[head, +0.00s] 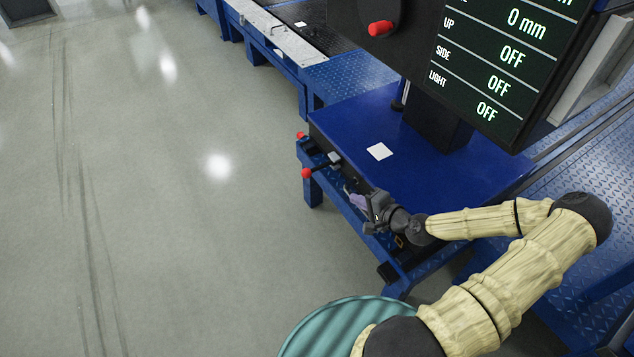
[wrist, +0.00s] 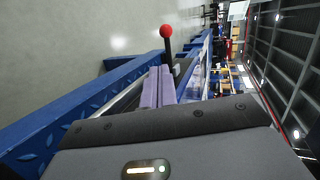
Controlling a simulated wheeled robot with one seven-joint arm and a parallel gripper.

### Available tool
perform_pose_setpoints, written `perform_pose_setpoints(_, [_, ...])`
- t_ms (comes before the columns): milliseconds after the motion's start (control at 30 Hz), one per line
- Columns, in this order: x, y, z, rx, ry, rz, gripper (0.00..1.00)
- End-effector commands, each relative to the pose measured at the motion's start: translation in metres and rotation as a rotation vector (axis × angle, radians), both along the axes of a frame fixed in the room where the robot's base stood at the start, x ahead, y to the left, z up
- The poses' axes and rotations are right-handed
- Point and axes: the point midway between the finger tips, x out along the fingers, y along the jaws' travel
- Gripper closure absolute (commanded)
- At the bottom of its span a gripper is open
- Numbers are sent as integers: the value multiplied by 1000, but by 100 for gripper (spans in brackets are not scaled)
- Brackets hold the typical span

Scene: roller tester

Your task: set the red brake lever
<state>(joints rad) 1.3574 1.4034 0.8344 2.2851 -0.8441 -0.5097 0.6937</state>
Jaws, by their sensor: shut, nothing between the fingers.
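A lever with a red ball knob (head: 306,173) sticks out from the front side of the blue bench, near its left end. In the wrist view the same kind of red knob (wrist: 166,31) stands on a black shaft, beyond my fingertips. My gripper (head: 353,200) is beside the bench's front edge, to the right of and below the lever in the head view, apart from it. Its purple fingers (wrist: 159,88) are shut together and empty. The base of the lever is partly hidden by the fingers in the wrist view.
The blue bench (head: 440,170) carries a white square (head: 380,151) and a black display (head: 490,70) reading 0 mm and OFF lines. A second red knob (head: 301,134) sits at the bench's left corner; a red handle (head: 381,28) is on a black panel. The grey floor (head: 150,220) at left is clear.

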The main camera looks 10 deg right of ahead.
Motion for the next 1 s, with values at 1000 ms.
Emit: perform_pose_setpoints(1000, [139,80,-65,-1,0,6,100])
